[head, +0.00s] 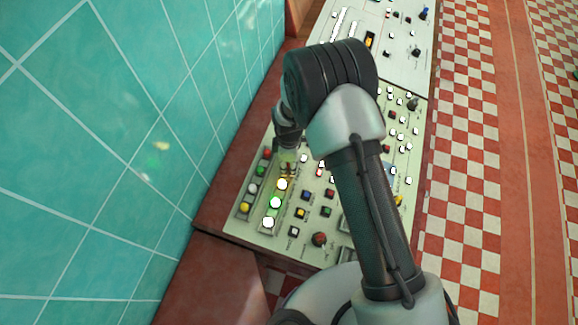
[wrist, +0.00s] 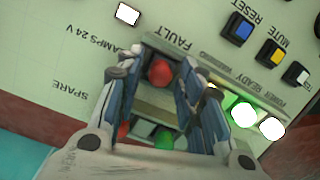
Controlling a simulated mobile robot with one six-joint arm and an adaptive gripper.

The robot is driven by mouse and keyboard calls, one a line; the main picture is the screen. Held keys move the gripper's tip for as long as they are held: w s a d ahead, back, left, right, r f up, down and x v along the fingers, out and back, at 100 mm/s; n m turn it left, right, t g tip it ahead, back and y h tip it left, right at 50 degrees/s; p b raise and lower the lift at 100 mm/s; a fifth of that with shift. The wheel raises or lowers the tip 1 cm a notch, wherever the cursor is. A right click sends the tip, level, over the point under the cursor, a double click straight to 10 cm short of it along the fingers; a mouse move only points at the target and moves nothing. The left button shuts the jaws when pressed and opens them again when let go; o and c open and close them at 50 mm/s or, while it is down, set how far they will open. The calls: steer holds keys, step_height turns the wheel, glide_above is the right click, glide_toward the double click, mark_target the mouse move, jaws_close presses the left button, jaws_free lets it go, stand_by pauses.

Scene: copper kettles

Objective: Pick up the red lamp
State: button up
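In the wrist view a dull red lamp (wrist: 160,73) sits near the word FAULT, at the end of a row of lit lamps. My gripper (wrist: 165,65) has its fingers on either side of this lamp, with a narrow gap showing at each side. A second red lamp (wrist: 122,130), partly hidden by a finger, shows lower down beside a green lamp (wrist: 165,138). In the head view my gripper (head: 287,160) is low over the panel at the far end of the lit row. A red lamp (head: 266,153) stands at the far end of the left rack.
The lit row holds a green lamp (head: 275,202) and a white lamp (head: 268,221). The left rack also holds a yellow lamp (head: 245,206). Coloured buttons (head: 302,212) stand to the right. A teal tiled wall (head: 110,120) rises left of the panel.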

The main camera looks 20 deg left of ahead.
steer(key=c, duration=0.6)
steer(key=shift+c, duration=0.2)
step_height(320, 180, up, 20)
